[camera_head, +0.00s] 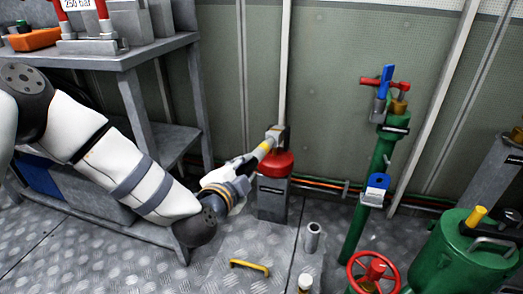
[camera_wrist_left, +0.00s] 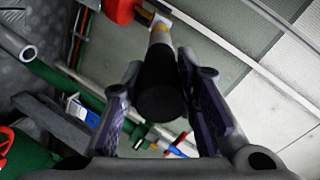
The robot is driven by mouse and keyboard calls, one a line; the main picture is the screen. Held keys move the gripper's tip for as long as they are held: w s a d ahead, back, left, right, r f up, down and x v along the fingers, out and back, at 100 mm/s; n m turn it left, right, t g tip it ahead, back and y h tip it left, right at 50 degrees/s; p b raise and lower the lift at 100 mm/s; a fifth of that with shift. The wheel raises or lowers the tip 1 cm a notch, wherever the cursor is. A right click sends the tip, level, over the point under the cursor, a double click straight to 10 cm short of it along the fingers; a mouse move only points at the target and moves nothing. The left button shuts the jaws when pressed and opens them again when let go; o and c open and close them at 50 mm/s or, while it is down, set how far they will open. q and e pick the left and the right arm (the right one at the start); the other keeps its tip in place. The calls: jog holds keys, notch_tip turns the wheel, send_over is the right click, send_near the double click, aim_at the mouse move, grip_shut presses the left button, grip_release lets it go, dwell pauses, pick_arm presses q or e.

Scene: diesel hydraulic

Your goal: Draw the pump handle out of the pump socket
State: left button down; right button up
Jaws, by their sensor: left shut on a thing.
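The pump handle (camera_head: 264,149) has a pale rod with a yellow band. Its far end meets the grey pump socket (camera_head: 280,134) above the red-topped pump (camera_head: 275,165); how deep it sits I cannot tell. My left gripper (camera_head: 243,165) is shut on the handle's near end. In the left wrist view the handle's black grip (camera_wrist_left: 160,90) lies between the fingers of my left gripper (camera_wrist_left: 158,72), with the pale rod running up to the socket (camera_wrist_left: 157,22). The fingers hide part of the grip. My right gripper is out of view.
A workbench (camera_head: 130,55) stands at the left near my arm. A green pipe (camera_head: 368,180) with blue levers, a red handwheel (camera_head: 372,272) and a green tank (camera_head: 465,255) are at the right. A short tube (camera_head: 312,238) and a yellow floor handle (camera_head: 250,266) are in front.

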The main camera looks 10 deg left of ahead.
pick_arm(q)
jog(key=p+v, duration=0.6)
jog(key=v, duration=0.2)
jog(key=shift+s+r, duration=0.2)
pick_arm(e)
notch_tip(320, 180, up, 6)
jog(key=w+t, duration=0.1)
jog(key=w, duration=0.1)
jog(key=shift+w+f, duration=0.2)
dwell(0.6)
